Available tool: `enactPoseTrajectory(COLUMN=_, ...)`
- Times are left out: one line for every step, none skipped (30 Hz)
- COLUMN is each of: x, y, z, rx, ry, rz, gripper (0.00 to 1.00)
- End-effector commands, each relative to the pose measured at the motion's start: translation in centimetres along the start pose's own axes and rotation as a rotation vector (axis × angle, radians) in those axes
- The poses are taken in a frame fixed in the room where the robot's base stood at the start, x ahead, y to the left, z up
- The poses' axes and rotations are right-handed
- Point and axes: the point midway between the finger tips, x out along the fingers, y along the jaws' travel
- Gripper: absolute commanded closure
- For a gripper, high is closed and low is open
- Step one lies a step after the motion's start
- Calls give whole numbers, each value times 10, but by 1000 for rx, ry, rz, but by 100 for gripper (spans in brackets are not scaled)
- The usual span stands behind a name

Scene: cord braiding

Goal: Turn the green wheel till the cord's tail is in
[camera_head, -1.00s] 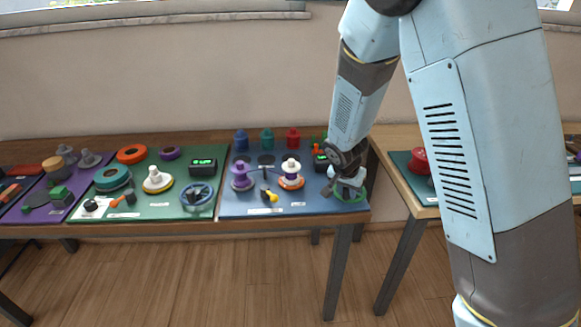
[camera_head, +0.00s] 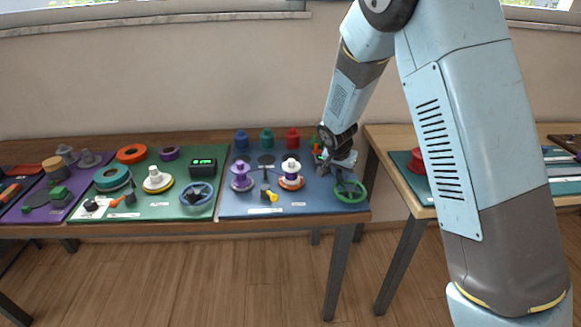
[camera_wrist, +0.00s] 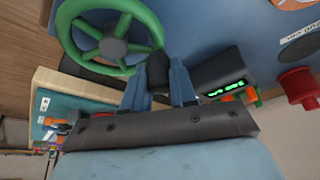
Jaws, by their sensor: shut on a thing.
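The green wheel (camera_head: 351,191) is at the right front of the blue board, and its rim, spokes and hub show in the wrist view (camera_wrist: 113,46). My gripper (camera_wrist: 158,70) is shut on a dark knob (camera_wrist: 157,74) at the wheel's rim. In the head view my gripper (camera_head: 343,172) is at the back side of the wheel. A purple spool (camera_head: 241,176) and a white-and-orange spool (camera_head: 291,175) stand to the left on the board. The cord and its tail are too small to make out.
A black display box (camera_wrist: 222,90) with green digits sits close beside my fingers. Blue (camera_head: 241,141), green (camera_head: 266,140) and red (camera_head: 292,139) bobbins stand along the board's back. The blue board (camera_head: 235,205) has bare room at its front. A gap separates the two tables.

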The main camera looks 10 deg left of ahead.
Motion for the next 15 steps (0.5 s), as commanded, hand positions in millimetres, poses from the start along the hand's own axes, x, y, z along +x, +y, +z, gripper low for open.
enactPoseTrajectory(x=4, y=4, z=-4, rx=3, ry=-2, rz=3, gripper=100)
enactPoseTrajectory(x=5, y=6, z=-7, rx=3, ry=-2, rz=3, gripper=100)
enactPoseTrajectory(x=6, y=9, z=-10, rx=4, ry=-2, rz=4, gripper=100)
enactPoseTrajectory(x=6, y=11, z=-12, rx=4, ry=-1, rz=4, gripper=100)
enactPoseTrajectory(x=7, y=14, z=-14, rx=4, ry=-1, rz=4, gripper=100)
enactPoseTrajectory(x=8, y=17, z=-17, rx=3, ry=-1, rz=4, gripper=100)
enactPoseTrajectory(x=9, y=19, z=-18, rx=3, ry=-1, rz=4, gripper=100)
enactPoseTrajectory(x=9, y=22, z=-19, rx=2, ry=-1, rz=4, gripper=100)
enactPoseTrajectory(x=10, y=26, z=-21, rx=3, ry=-1, rz=4, gripper=100)
enactPoseTrajectory(x=10, y=29, z=-22, rx=4, ry=-2, rz=5, gripper=100)
enactPoseTrajectory(x=11, y=32, z=-23, rx=4, ry=-2, rz=5, gripper=100)
enactPoseTrajectory(x=11, y=36, z=-23, rx=3, ry=-2, rz=4, gripper=100)
enactPoseTrajectory(x=11, y=39, z=-24, rx=3, ry=-2, rz=4, gripper=100)
enactPoseTrajectory(x=11, y=42, z=-24, rx=3, ry=-2, rz=4, gripper=100)
enactPoseTrajectory(x=11, y=46, z=-25, rx=4, ry=-2, rz=5, gripper=100)
